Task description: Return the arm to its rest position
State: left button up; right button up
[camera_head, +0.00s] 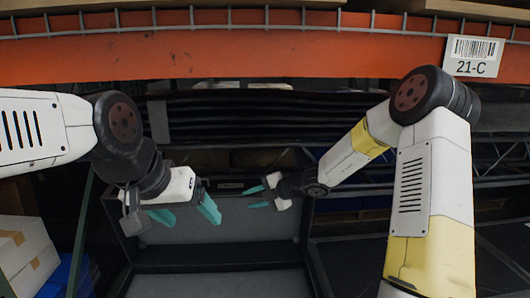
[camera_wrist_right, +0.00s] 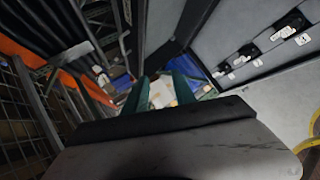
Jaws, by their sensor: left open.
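My left arm comes in from the left in the head view. My right arm, white and yellow, reaches in from the right and bends back toward the middle. Its gripper (camera_head: 259,197) points left, a short gap from the left gripper. In the right wrist view its two teal fingers (camera_wrist_right: 160,92) stand apart, and only background shows between them. I cannot tell which arm the task means.
An orange rack beam (camera_head: 250,57) with a 21-C label (camera_head: 474,57) crosses above both arms. Black stacked straps or slats hang behind the grippers. Cardboard boxes (camera_head: 22,250) and a blue bin (camera_head: 60,280) stand at the lower left. The tote's grey inside is clear.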

jog(key=s+d+r+n+g+h, duration=0.1)
jog(key=s+d+r+n, duration=0.1)
jog(key=s+r+n, duration=0.75)
jog(key=s+d+r+n+g+h, duration=0.1)
jog(key=s+d+r+n+h, duration=0.15)
jog(key=s+n, duration=0.85)
jog(key=s+d+r+n+t+h, duration=0.1)
jog(key=s+d+n, duration=0.4)
jog(key=n, duration=0.7)
jog(key=s+d+r+n+t+h, duration=0.1)
jog(key=s+d+n, duration=0.5)
jog(key=n, duration=0.6)
jog(key=d+r+h, duration=0.1)
jog(key=d+h, duration=0.1)
jog(key=shift+s+d+r, duration=0.3)
jog(key=shift+d+r, duration=0.05)
jog(key=shift+h, duration=0.25)
